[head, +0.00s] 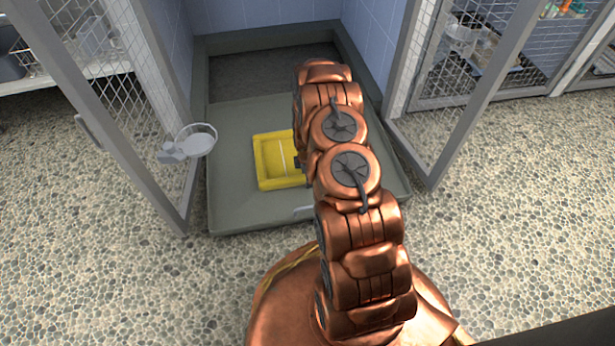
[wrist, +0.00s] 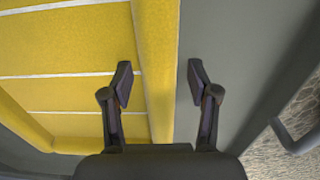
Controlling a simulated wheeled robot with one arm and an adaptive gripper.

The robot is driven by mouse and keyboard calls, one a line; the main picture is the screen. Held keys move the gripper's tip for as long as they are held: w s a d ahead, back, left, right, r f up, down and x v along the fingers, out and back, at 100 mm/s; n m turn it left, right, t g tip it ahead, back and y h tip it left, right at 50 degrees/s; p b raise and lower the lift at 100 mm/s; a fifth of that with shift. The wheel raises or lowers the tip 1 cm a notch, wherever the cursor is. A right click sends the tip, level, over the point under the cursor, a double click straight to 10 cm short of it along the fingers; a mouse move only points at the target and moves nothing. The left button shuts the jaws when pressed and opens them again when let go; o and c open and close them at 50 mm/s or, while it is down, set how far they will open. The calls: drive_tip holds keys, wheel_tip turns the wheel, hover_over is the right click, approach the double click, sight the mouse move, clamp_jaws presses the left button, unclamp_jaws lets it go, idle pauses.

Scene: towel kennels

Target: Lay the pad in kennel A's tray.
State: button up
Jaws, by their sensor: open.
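The yellow pad (head: 270,165) has a raised rim and pale lines across it. It lies flat on the grey tray (head: 240,212) of the kennel in front of me, left of my arm. In the wrist view the pad (wrist: 70,90) fills the left side and bare tray (wrist: 235,50) shows on the right. My gripper (wrist: 160,78) is open and empty, with its fingertips on opposite sides of the pad's raised right edge. Contact cannot be told. In the head view my arm hides most of the gripper and the pad's right part. No kennel letter is legible.
Mesh doors stand open at the left (head: 125,110) and right (head: 425,110) of the kennel. A round bowl holder (head: 196,140) juts from the left door. The tray has a front handle (head: 303,212). Pebbled floor (head: 100,270) is clear at both sides.

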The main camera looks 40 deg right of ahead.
wheel_tip(320, 180, up, 13)
drive_tip(key=p, duration=0.5)
drive_tip(key=s+a+r+m+g, duration=0.1)
drive_tip(key=s+a+r+m, duration=0.15)
drive_tip(key=a+r, duration=0.4)
drive_tip(key=s+a+r+m, duration=0.2)
drive_tip(key=s+a+r, duration=0.15)
drive_tip(key=r, duration=0.65)
drive_tip(key=s+a+r+m+g, duration=0.1)
drive_tip(key=s+a+r+m, duration=0.1)
drive_tip(key=s+a+r, duration=0.45)
drive_tip(key=s+a+r+m, duration=0.3)
drive_tip(key=s+r, duration=0.4)
drive_tip(key=s, duration=0.4)
drive_tip(key=s+a+r+m+g, duration=0.1)
drive_tip(key=s+a+r+m, duration=0.2)
drive_tip(key=s+r, duration=0.5)
drive_tip(key=s, duration=0.4)
drive_tip(key=shift+a+m+g, duration=0.25)
drive_tip(key=shift+m+g, duration=0.05)
drive_tip(key=shift+m, duration=0.05)
